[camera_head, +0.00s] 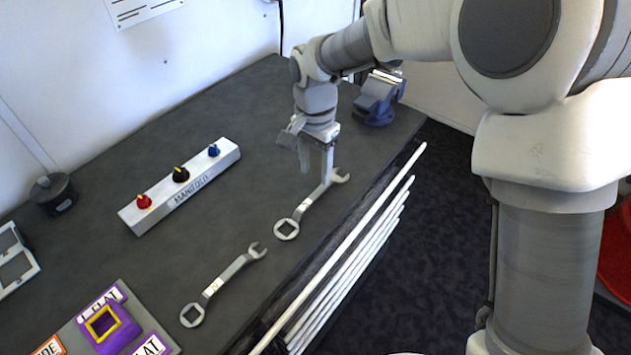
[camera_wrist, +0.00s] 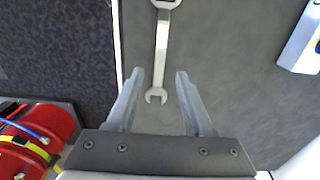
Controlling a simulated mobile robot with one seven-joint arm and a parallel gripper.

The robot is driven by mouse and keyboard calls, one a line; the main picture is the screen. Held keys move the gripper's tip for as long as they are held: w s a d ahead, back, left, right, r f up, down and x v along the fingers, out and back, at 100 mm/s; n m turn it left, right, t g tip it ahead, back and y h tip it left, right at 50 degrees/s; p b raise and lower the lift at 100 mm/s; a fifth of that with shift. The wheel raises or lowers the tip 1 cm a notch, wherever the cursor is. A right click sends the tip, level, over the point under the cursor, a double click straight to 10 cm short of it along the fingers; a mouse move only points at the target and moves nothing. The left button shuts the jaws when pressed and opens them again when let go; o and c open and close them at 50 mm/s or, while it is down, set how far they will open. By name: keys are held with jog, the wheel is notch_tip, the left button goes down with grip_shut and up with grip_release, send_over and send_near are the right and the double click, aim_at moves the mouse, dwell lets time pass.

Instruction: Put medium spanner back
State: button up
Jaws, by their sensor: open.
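Two grey spanners lie on the dark bench, each with an open jaw at one end and a square-holed ring at the other. One spanner (camera_head: 311,205) lies under my gripper (camera_head: 318,165); the other spanner (camera_head: 223,284) lies nearer the camera. I cannot tell by label which is the medium one. In the wrist view, my gripper (camera_wrist: 157,82) is open and empty, its fingers on either side of a spanner (camera_wrist: 162,45). The spanner's open jaw is toward my palm, and its ring end is cut off at the top.
A manifold block (camera_head: 180,187) with red, black and blue knobs stands left of the spanners. A blue vise (camera_head: 378,98) is at the bench's far end. White rods (camera_head: 345,255) run along the bench's right edge. Red cylinders (camera_wrist: 40,130) show in the wrist view.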

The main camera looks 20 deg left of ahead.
jog(key=shift+r, duration=2.65)
jog(key=shift+d+r, duration=0.1)
jog(key=s+d+r+n+t, duration=0.1)
jog(key=d+r, duration=0.4)
jog(key=d, duration=0.4)
jog(key=s+d+r+n+t, duration=0.15)
jog(key=d+r, duration=0.35)
jog(key=d, duration=0.5)
jog(key=s+d+t, duration=0.3)
jog(key=s+d, duration=0.8)
jog(key=d, duration=0.2)
jog(key=shift+s+d+r+n, duration=0.35)
jog(key=shift+s+r, duration=0.05)
